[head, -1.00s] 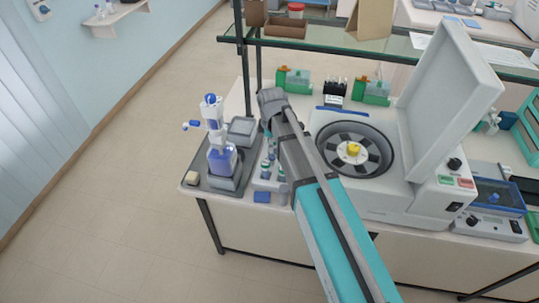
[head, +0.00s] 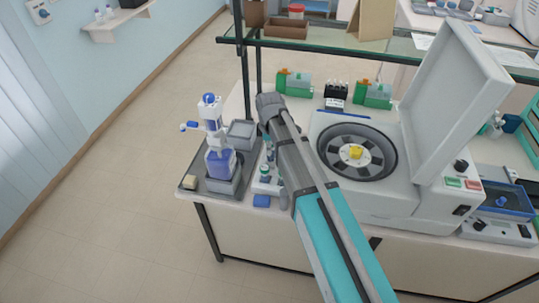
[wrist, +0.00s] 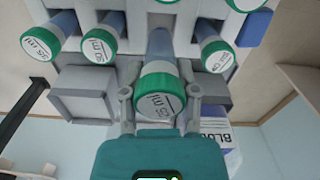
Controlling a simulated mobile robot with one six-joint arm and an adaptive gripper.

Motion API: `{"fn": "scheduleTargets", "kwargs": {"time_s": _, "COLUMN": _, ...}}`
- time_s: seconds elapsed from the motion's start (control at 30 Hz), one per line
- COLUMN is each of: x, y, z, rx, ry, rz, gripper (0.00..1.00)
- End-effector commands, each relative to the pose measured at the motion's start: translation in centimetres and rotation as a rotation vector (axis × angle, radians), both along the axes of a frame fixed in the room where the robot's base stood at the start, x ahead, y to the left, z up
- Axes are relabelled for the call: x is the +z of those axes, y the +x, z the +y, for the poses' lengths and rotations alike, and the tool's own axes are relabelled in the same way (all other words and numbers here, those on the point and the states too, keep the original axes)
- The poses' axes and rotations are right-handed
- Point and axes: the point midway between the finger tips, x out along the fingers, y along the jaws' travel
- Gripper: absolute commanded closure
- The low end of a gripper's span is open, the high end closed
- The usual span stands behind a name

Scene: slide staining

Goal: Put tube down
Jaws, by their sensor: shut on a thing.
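My gripper (wrist: 159,108) is shut on a tube (wrist: 160,85) with a green-rimmed white cap marked "15 ml" in the wrist view. The tube's body runs to a light grey rack (wrist: 125,40); I cannot tell whether its tip is in a slot. Several other green-capped tubes (wrist: 98,47) stand in the rack around it. In the head view my arm hides the gripper and the held tube, and the rack (head: 262,187) shows only in part beside the arm.
A blue-liquid bottle with a dispenser (head: 220,160) stands on a dark tray (head: 190,183) left of the rack. An open centrifuge (head: 385,195) stands to the right of the arm. A glass shelf (head: 400,48) crosses behind.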

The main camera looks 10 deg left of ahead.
Motion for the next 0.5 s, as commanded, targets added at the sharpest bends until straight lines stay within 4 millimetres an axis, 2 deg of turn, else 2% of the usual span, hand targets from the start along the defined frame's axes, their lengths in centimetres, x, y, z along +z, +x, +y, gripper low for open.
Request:
{"fn": "scheduleTargets", "kwargs": {"time_s": 0.03, "x": -0.9, "y": 0.0, "z": 0.0, "rx": 0.0, "ry": 0.0, "rz": 0.0, "gripper": 1.0}}
{"fn": "scheduleTargets", "kwargs": {"time_s": 0.2, "x": -2.3, "y": -0.1, "z": 0.0, "rx": 0.0, "ry": 0.0, "rz": 0.0, "gripper": 1.0}}
{"fn": "scheduleTargets", "kwargs": {"time_s": 0.5, "x": -3.0, "y": -0.1, "z": 0.0, "rx": 0.0, "ry": 0.0, "rz": 0.0, "gripper": 1.0}}
